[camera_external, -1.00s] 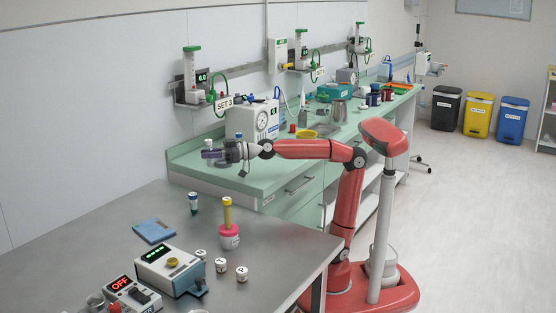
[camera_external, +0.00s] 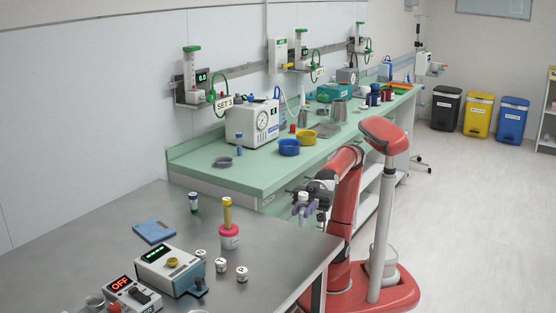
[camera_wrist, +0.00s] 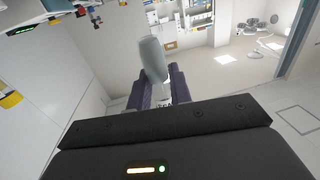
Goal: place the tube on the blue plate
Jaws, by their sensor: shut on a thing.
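My gripper (camera_external: 304,211) is shut on a tube (camera_wrist: 153,60), which looks grey and smooth in the wrist view and stands up between the dark purple fingers. In the external view only its pale top (camera_external: 303,196) shows above the fingers; the rest is hidden. The gripper is in the air near the right edge of the grey table, away from the blue plate. The blue plate (camera_external: 154,231) is a flat blue square on the left part of the grey table, with nothing on it.
A green counter (camera_external: 190,163) with bowls and a gauge box (camera_external: 252,124) lies behind.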

